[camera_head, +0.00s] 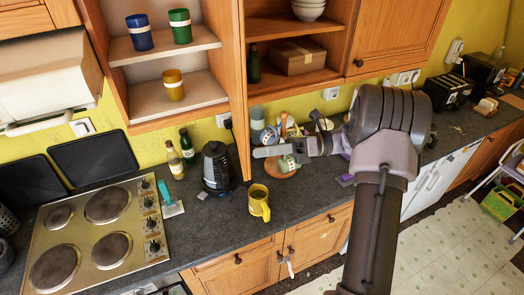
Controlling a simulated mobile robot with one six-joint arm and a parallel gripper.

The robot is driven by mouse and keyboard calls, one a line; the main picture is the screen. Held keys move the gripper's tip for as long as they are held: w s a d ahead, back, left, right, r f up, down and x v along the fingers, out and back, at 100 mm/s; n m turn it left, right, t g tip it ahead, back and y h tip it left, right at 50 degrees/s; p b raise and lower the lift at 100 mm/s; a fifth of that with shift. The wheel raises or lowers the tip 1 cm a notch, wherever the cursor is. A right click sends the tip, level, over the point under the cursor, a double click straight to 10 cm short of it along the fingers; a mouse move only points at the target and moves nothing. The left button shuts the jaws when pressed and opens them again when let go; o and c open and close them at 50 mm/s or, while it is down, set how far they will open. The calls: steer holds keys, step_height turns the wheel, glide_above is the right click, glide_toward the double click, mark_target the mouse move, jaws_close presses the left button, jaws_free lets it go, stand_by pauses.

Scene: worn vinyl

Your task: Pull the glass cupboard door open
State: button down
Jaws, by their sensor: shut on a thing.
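The cupboard (122,95) stands open at the upper left, its two shelves in plain view. Its door (239,90) appears as a narrow wooden strip seen nearly edge-on, swung out from the cupboard's right side. I cannot make out the glass from this angle. My gripper (262,152) reaches left from my arm to the lower end of the door's edge. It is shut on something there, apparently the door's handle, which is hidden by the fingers. Blue (139,32), green (180,26) and yellow (173,84) canisters stand inside the cupboard.
Below are a hob (97,232), a black kettle (216,168), bottles (187,145) and a yellow mug (259,202) on the dark counter (215,235). To the right, an open shelf holds a cardboard box (298,57), beside a closed wooden door (395,35). Open floor (440,240) lies at lower right.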

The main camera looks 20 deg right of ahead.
steer(key=shift+r, duration=0.15)
steer(key=c, duration=1)
jaws_free()
steer(key=shift+w, duration=0.1)
steer(key=v, duration=1.2)
steer(key=shift+b, duration=0.4)
